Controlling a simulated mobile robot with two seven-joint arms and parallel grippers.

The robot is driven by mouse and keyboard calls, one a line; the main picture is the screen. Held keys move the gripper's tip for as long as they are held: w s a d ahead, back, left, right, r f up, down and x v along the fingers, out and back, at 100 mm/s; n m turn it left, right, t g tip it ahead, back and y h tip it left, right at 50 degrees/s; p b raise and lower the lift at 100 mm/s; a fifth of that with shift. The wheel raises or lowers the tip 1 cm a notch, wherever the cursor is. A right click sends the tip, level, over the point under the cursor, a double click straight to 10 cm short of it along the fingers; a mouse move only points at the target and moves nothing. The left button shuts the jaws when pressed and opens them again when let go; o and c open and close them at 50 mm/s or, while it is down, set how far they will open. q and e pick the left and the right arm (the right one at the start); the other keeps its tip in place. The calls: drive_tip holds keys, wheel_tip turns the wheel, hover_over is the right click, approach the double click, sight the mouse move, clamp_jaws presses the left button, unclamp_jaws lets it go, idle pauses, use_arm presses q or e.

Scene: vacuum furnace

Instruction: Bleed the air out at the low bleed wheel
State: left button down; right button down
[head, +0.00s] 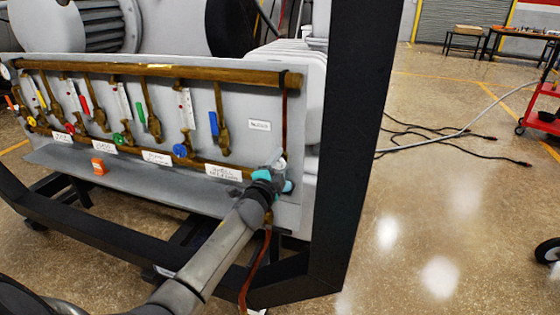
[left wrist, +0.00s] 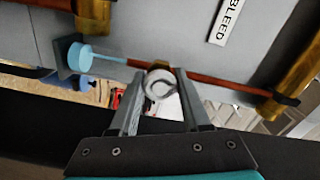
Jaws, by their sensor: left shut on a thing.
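My left gripper (head: 280,166) is at the lower right of the grey valve panel, at the vertical copper bleed pipe (head: 284,110). In the left wrist view its two fingers (left wrist: 160,90) stand either side of a small pale round bleed wheel (left wrist: 158,84), which sits in front of a brass body on the pipe. The gripper is shut on this wheel. In the head view the gripper mostly hides the wheel. A light blue round part (left wrist: 79,57) shows to the left in the wrist view, apart from the fingers. The BLEED label (head: 260,125) is beside the pipe. My right gripper is not in view.
The panel carries several brass valves with coloured levers, and wheels including a blue one (head: 180,151). A thick black frame post (head: 355,150) rises close right of my gripper. Cables lie on the floor.

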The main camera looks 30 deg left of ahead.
use_arm(q)
drive_tip(key=m, duration=0.4)
drive_tip(key=shift+m, duration=0.7)
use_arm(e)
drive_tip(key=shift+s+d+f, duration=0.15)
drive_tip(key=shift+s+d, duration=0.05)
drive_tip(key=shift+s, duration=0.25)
use_arm(q)
drive_tip(key=shift+c, duration=1.8)
unclamp_jaws()
